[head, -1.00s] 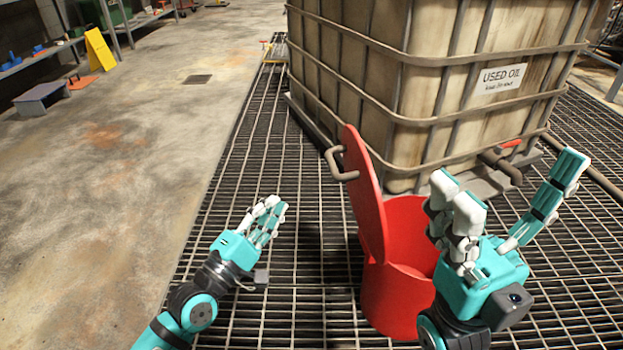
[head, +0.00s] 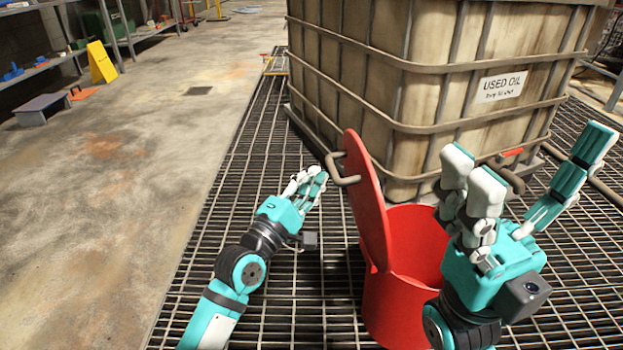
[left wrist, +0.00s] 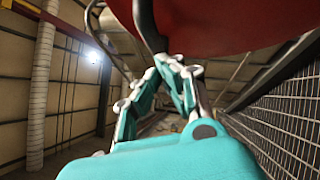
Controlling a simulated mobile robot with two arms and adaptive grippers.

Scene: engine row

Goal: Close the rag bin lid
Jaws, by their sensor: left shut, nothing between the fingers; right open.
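The red rag bin (head: 392,309) stands on the floor grating, partly hidden by my right gripper. Its round red lid (head: 365,200) is open, tilted up on the bin's left side, with a grey-brown bar handle (head: 345,175) on its outer face. My left gripper (head: 313,181) is shut and empty, just left of the lid near the handle; I cannot tell whether it touches. In the left wrist view the lid (left wrist: 235,25) fills the top, above the fingers (left wrist: 178,75). My right gripper (head: 530,185) is open over the bin's right side.
A large caged tank (head: 420,90) labelled used oil stands right behind the bin. A yellow floor sign (head: 101,62) and shelving are far back left.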

